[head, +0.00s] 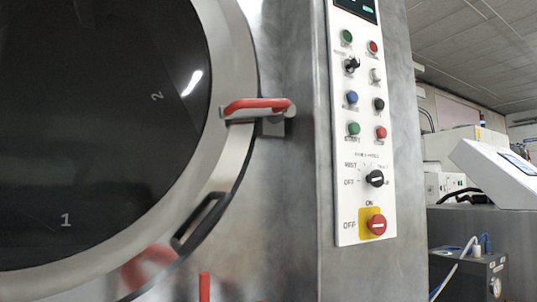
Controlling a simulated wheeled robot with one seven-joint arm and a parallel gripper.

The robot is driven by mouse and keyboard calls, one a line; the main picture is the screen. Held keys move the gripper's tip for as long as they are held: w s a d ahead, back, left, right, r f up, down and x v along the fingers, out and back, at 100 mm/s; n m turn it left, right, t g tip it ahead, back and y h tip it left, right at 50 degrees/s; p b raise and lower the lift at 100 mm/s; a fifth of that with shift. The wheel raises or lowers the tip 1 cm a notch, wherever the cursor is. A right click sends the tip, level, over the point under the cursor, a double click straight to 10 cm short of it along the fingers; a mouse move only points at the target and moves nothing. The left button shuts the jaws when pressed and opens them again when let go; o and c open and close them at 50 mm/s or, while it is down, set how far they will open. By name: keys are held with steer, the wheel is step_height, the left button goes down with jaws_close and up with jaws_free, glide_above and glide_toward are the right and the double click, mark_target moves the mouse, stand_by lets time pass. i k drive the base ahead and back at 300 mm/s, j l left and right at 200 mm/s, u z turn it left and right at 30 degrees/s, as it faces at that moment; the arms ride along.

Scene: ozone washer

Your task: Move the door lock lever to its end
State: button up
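The round door (110,130) of the washer, with dark glass and a wide metal rim, fills the left of the head view. A red-covered lever (255,105) sits at the right side of the rim, on a metal bracket (272,126) fixed to the washer's front. It lies about level, with its left end over the rim. I take it to be the door lock lever. My gripper is not in view, and nothing touches the lever.
A slim upright red piece (204,287) shows at the bottom edge; what it belongs to is cut off. A dark slot-shaped handle (200,222) sits on the lower rim. A white control panel (361,140) with buttons and knobs stands right of the door.

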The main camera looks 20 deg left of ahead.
mark_target(277, 110)
steer(key=j+u, duration=0.15)
steer(key=u, duration=0.9)
steer(key=k+j, duration=0.05)
